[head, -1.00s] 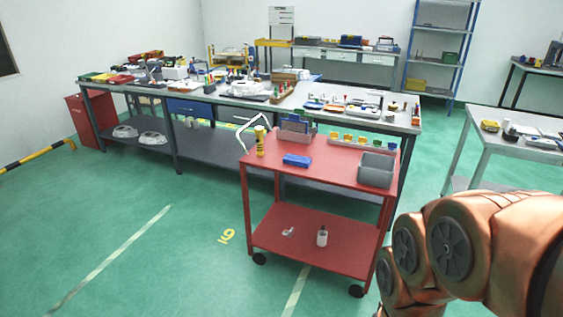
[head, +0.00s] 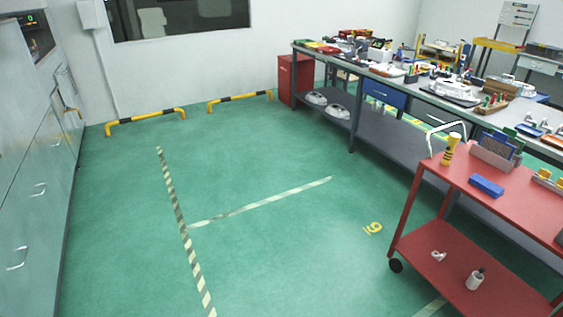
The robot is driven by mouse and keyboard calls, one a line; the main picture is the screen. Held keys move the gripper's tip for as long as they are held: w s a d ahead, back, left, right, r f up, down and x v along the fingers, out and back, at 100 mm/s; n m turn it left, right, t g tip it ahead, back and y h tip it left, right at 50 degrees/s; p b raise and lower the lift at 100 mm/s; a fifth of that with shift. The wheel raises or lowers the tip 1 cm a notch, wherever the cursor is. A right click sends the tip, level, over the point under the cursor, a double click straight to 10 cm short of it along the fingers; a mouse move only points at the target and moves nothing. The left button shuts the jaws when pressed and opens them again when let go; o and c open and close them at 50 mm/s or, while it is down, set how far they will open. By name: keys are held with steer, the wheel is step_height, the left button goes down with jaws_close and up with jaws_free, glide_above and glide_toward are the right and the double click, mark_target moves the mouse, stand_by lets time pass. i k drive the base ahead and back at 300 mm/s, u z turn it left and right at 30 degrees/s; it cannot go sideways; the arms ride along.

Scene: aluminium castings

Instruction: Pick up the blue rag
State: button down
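A small blue item (head: 486,185), which looks like a folded blue rag, lies on the top shelf of the red cart (head: 462,174) at the right of the head view. It lies in front of a grey bin (head: 497,152) and to the right of a yellow cylinder with dark bands (head: 450,149). Nothing covers it. My gripper is out of view.
A long workbench (head: 354,105) with tools and castings stands behind the cart. Grey cabinets (head: 30,190) line the left, and yellow-black barriers (head: 146,118) stand by the wall. The green floor (head: 270,250) between is open.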

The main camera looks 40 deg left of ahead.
mark_target(491, 189)
steer(key=u, duration=0.35)
steer(key=i, duration=0.5)
steer(key=u, duration=0.35)
